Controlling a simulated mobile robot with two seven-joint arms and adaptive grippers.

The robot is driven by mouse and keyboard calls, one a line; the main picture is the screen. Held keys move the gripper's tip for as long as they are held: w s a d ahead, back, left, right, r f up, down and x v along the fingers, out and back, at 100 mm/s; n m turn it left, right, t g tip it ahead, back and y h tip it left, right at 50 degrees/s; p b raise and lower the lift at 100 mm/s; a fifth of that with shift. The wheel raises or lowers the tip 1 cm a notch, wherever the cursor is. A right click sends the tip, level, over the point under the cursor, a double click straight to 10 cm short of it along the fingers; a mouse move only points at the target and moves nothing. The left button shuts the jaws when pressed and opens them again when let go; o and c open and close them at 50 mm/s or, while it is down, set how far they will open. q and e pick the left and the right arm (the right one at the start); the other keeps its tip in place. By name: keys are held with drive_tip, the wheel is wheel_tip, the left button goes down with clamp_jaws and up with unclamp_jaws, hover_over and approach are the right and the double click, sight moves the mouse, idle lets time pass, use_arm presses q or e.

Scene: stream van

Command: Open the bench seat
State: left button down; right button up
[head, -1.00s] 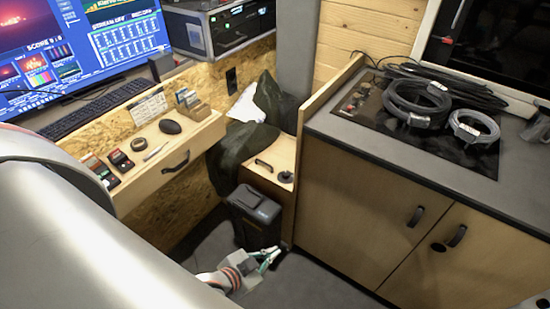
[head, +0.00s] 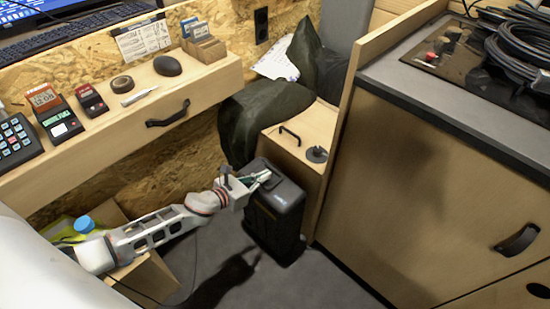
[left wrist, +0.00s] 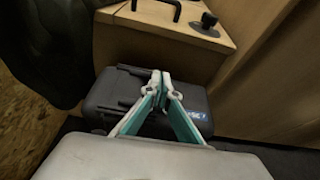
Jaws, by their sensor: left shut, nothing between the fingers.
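The bench seat (head: 293,158) is a light wooden box between the desk and the kitchen cabinet. Its lid carries a black bar handle (head: 290,134) and a round black knob (head: 316,155). These also show at the top of the left wrist view, as the bar handle (left wrist: 156,8) and the knob (left wrist: 207,24). My left gripper (head: 262,178) is shut and empty, over the top of a black case (head: 276,206) in front of the bench. Its teal-lined fingers (left wrist: 160,78) meet at the tips, short of the bench. My right gripper is out of view.
A dark jacket (head: 258,112) lies over the bench's left part. The black case stands close to the bench front. The cabinet (head: 400,185) bounds the right, the desk drawer (head: 110,150) the left. An open carton (head: 145,275) is on the floor at lower left.

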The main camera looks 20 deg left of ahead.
sight(289, 161)
use_arm(q)
drive_tip(key=shift+w+a+f, duration=0.1)
drive_tip(key=shift+w+f, duration=0.05)
drive_tip(key=shift+w, duration=0.1)
drive_tip(key=shift+w+d, duration=0.2)
drive_tip(key=shift+w, duration=0.1)
drive_tip(key=b+x, duration=0.1)
drive_tip(key=x, duration=0.4)
drive_tip(key=b+x, duration=0.1)
drive_tip(key=x, duration=0.2)
drive_tip(key=shift+d+f+b, duration=0.1)
drive_tip(key=shift+f+b, duration=0.2)
drive_tip(key=shift+f, duration=0.05)
drive_tip(key=shift+w+r, duration=0.55)
drive_tip(key=shift+r, duration=0.1)
wheel_tip(289, 161, up, 3)
drive_tip(key=shift+w+r+p, duration=0.1)
drive_tip(key=shift+p, duration=0.75)
drive_tip(key=shift+s, duration=0.2)
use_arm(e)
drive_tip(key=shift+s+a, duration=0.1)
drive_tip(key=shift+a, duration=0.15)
